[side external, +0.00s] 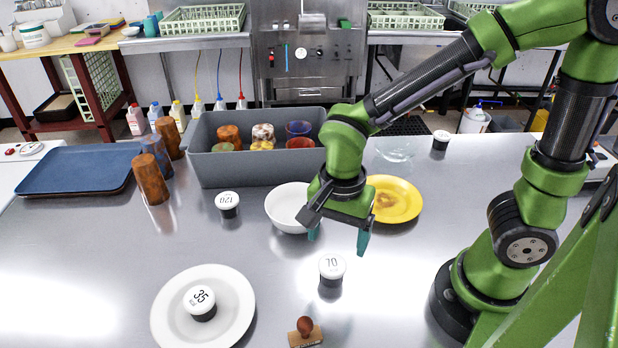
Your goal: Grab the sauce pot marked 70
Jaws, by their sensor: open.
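The sauce pot marked 70 (331,271) stands upright on the steel counter, with a white lid and a dark body. My gripper (338,240) is open above and behind it, fingers pointing down, with nothing seen between the teal fingertips. The gripper and the pot look apart. Another pot marked 35 (200,301) sits on a white plate at the front left. A pot marked 120 (228,204) stands left of the white bowl. A further white-lidded pot (440,140) stands at the back right; its marking cannot be read.
A white bowl (289,207) and a yellow plate (396,200) lie behind my gripper. A wooden stamp-like object (305,333) is at the front edge. A grey bin (205,168) with cups and a blue tray (75,170) stand at the back left. Counter around the 70 pot is clear.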

